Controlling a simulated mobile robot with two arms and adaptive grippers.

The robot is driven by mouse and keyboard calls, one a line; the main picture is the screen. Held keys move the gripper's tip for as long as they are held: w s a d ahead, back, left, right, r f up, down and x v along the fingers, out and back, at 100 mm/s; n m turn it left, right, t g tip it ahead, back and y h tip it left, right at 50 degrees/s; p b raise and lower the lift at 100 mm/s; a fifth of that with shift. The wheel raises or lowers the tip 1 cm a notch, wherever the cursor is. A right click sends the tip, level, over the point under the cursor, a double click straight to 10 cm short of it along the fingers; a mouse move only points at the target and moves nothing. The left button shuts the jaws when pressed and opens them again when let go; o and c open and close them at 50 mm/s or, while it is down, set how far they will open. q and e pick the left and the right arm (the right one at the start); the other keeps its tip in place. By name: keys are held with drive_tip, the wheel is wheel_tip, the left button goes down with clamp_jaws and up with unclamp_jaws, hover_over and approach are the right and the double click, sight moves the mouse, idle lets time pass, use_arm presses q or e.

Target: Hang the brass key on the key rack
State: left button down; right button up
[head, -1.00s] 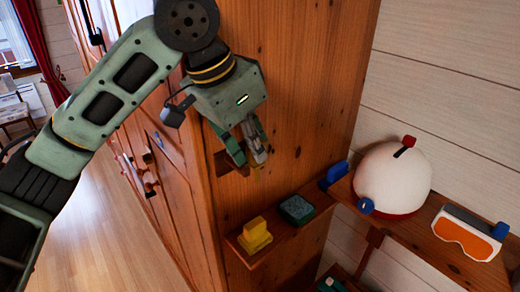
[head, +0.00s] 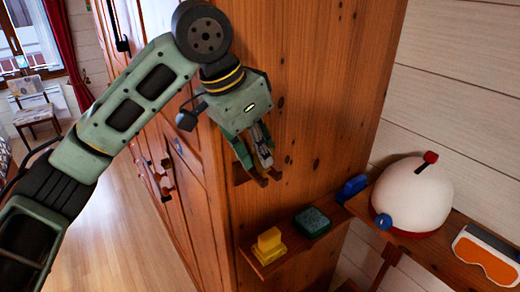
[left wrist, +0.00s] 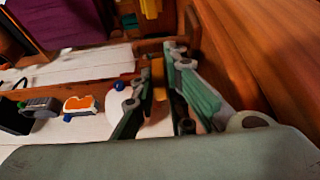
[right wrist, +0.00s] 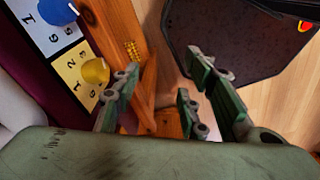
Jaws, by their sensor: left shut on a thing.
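My left gripper (head: 264,162) is close against the wooden cabinet side, pointing down. It is shut on the brass key (left wrist: 158,76), a yellow-brown strip between the fingers in the left wrist view. In the head view the key is mostly hidden by the fingers. A small wooden piece, seemingly the key rack (head: 240,179), shows on the cabinet side, just left of and partly behind the fingertips. Its hooks are hard to make out, and I cannot tell whether the key touches it. My right gripper (right wrist: 168,100) is open and empty in the right wrist view.
Below the left gripper, a small shelf holds a yellow block (head: 269,243) and a dark green box (head: 312,222). A panel with blue and yellow knobs (right wrist: 95,70) is near my right gripper.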

use_arm(q)
drive_tip(key=c, duration=1.7)
unclamp_jaws()
